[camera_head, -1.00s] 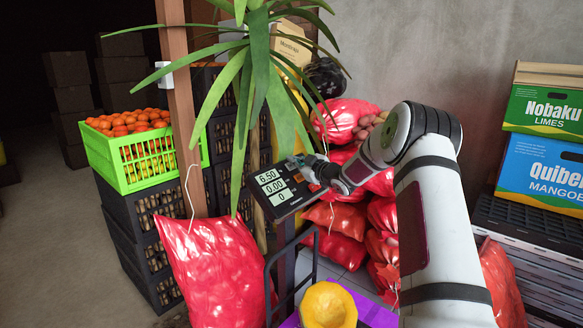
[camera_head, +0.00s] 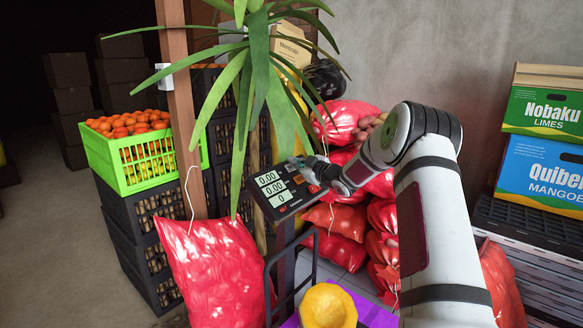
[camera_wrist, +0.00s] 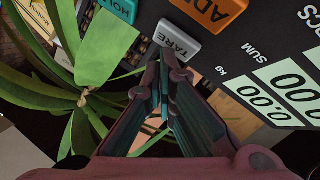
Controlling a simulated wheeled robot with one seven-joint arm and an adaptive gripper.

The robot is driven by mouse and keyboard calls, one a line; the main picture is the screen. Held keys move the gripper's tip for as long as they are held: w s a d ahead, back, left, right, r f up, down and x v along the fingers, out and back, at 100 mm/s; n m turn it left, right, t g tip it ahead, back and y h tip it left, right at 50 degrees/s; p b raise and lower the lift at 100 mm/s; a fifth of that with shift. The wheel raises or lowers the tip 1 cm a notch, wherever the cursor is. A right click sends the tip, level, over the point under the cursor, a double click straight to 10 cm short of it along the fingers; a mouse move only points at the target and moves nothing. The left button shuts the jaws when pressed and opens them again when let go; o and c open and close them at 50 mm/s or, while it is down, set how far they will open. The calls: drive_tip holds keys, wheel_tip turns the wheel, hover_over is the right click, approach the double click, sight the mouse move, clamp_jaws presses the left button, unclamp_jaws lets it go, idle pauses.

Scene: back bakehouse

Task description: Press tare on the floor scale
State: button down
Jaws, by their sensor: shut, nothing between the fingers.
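The floor scale's black indicator (camera_head: 272,192) stands on a post in the middle of the head view, tilted. Its three display rows read 0.00, 0.00 and 0. In the wrist view its grey TARE key (camera_wrist: 179,42) lies right at my fingertips, beside an orange key and a teal key. My gripper (camera_head: 300,164) is shut and empty, reaching in from the right over the indicator's keys. In the wrist view my gripper (camera_wrist: 164,62) overlaps the TARE key's lower edge; I cannot tell whether it touches. A yellow, squash-like item (camera_head: 328,306) sits on a purple surface (camera_head: 372,312) below.
A spiky green plant (camera_head: 250,70) hangs close to the indicator's left, its leaves near my gripper. Red net sacks (camera_head: 215,265) stand in front and are piled behind. A green crate of oranges (camera_head: 145,165) is at left, fruit boxes (camera_head: 545,110) at right.

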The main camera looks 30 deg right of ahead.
drive_tip(key=shift+s+d+r, duration=0.1)
drive_tip(key=shift+s+r, duration=0.15)
drive_tip(key=shift+r, duration=0.05)
drive_tip(key=shift+s+d+r+p, duration=0.3)
drive_tip(key=shift+s+r+p, duration=0.5)
drive_tip(key=shift+r+p, duration=0.15)
drive_tip(key=shift+s+d+r+p, duration=0.25)
drive_tip(key=shift+s+r+p, duration=0.6)
drive_tip(key=shift+r, duration=0.1)
drive_tip(key=shift+w, duration=0.1)
